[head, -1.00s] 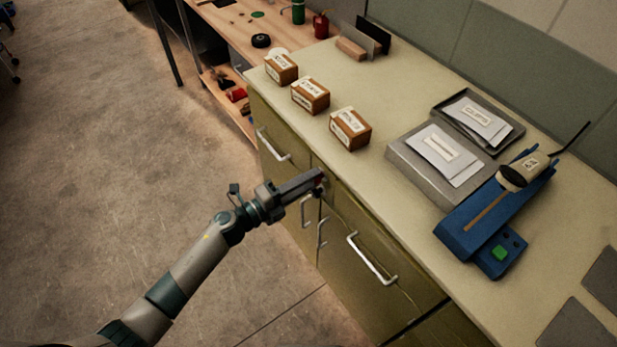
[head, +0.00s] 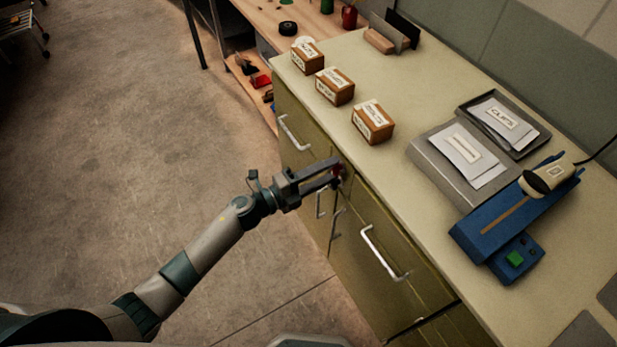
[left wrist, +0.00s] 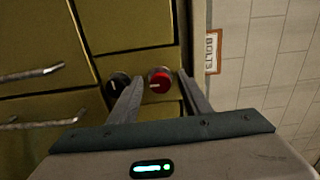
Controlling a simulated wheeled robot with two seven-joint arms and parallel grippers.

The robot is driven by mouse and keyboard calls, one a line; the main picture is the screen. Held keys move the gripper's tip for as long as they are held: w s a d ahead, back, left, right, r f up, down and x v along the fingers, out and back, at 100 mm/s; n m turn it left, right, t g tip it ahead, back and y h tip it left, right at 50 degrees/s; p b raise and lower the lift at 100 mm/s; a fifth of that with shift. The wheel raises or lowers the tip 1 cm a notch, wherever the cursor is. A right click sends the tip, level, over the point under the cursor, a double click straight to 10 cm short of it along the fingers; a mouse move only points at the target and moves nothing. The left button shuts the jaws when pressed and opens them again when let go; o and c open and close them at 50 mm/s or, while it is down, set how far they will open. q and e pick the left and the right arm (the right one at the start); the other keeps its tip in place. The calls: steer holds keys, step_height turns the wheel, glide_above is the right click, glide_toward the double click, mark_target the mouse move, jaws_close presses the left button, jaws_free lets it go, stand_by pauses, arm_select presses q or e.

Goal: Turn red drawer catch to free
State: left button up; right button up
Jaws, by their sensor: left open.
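The red drawer catch (left wrist: 160,79) is a round red knob with a white line mark, on the olive cabinet front. In the left wrist view it sits between the two fingers of my left gripper (left wrist: 158,92), near their tips. A black knob (left wrist: 117,83) with a similar mark is beside it, just outside the left finger. In the head view my left gripper (head: 337,172) reaches the cabinet front below the counter edge, with its fingers apart and a bit of the red catch (head: 338,174) showing at the tips. Whether a finger touches the catch I cannot tell. My right gripper is not in view.
The olive cabinet (head: 350,262) has several silver handles (head: 383,256) close to the gripper. On the counter stand several labelled boxes (head: 373,122), grey trays (head: 455,165) and a blue device (head: 510,225).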

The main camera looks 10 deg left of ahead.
arm_select(q)
steer(key=shift+v, duration=0.85)
steer(key=b+v, duration=0.4)
steer(key=v, duration=1.1)
steer(key=shift+s+a, duration=0.2)
steer(key=shift+a, duration=0.1)
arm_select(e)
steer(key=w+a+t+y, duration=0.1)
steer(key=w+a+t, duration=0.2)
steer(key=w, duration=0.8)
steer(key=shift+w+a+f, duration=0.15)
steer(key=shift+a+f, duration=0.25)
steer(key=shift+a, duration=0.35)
